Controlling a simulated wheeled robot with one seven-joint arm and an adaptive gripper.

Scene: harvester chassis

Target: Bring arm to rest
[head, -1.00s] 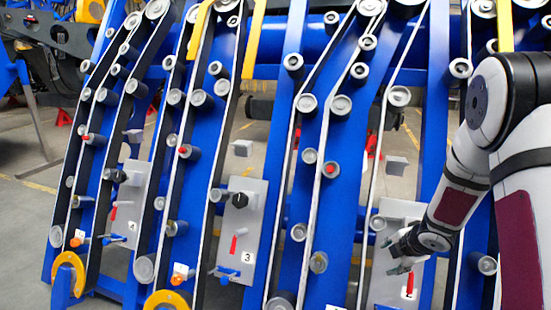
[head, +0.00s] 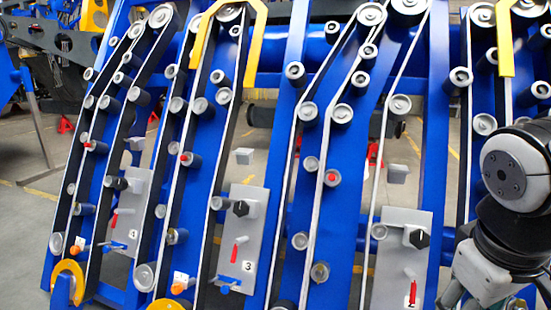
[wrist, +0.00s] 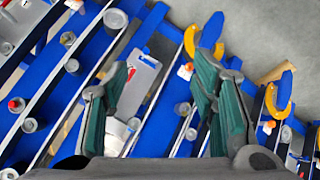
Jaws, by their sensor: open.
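My arm (head: 516,170) is at the right edge of the head view, folded close to the camera. My gripper (head: 452,296) shows only in part at the lower right corner there. In the wrist view my gripper (wrist: 165,105) has its two green-padded fingers spread wide apart with nothing between them. Behind the fingers are blue beams and a grey panel of the chassis, apart from the gripper.
The blue harvester chassis (head: 348,225) with rollers and belts fills the head view. Grey panels with black knobs and red levers, such as panel 3 (head: 257,207), are mounted on it. Yellow guards (head: 505,40) stick out at the top. Bare floor (head: 25,225) lies at left.

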